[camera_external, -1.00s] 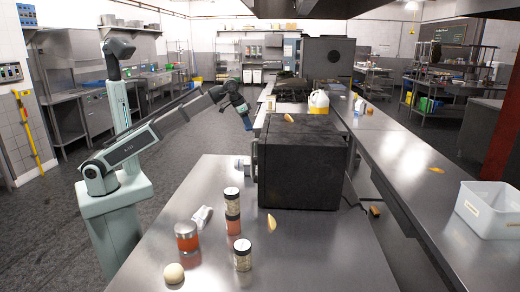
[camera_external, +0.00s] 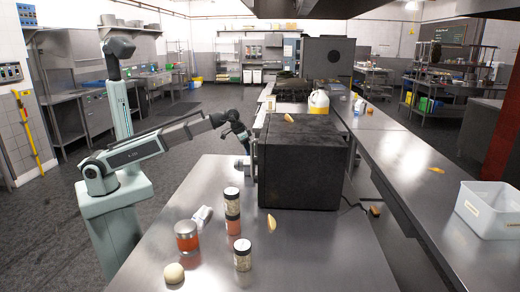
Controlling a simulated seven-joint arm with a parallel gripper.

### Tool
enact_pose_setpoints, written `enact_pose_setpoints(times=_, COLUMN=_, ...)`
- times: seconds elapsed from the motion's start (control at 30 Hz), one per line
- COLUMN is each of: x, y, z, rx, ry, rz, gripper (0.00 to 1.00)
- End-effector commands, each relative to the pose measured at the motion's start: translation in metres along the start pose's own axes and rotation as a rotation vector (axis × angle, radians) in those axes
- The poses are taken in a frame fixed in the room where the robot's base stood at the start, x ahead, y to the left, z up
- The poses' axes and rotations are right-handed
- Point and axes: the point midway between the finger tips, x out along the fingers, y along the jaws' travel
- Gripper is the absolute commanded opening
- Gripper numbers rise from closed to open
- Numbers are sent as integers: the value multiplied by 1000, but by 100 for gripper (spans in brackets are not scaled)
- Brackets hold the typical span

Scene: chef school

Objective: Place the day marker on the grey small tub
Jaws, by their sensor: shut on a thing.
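My gripper (camera_external: 243,142) is over the left edge of the steel worktop, just left of the large black box. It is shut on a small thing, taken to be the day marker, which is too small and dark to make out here. A small pale grey thing (camera_external: 241,170) sits on the worktop just below my gripper, against the left side of the black box. It may be the grey small tub, but its shape is partly hidden and unclear.
The black box (camera_external: 300,165) stands close right of my gripper. A white bin (camera_external: 490,208) is far right.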

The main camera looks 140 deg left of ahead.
Motion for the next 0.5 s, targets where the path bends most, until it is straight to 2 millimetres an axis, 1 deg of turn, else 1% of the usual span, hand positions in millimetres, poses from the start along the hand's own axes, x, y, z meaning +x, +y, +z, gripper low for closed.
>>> enact_pose_setpoints(times=0.33, x=32, y=0, z=14, rx=0, ry=-2, rz=0, gripper=0)
enact_pose_setpoints(times=0.5, x=34, y=0, z=14, rx=0, ry=0, rz=0, gripper=0)
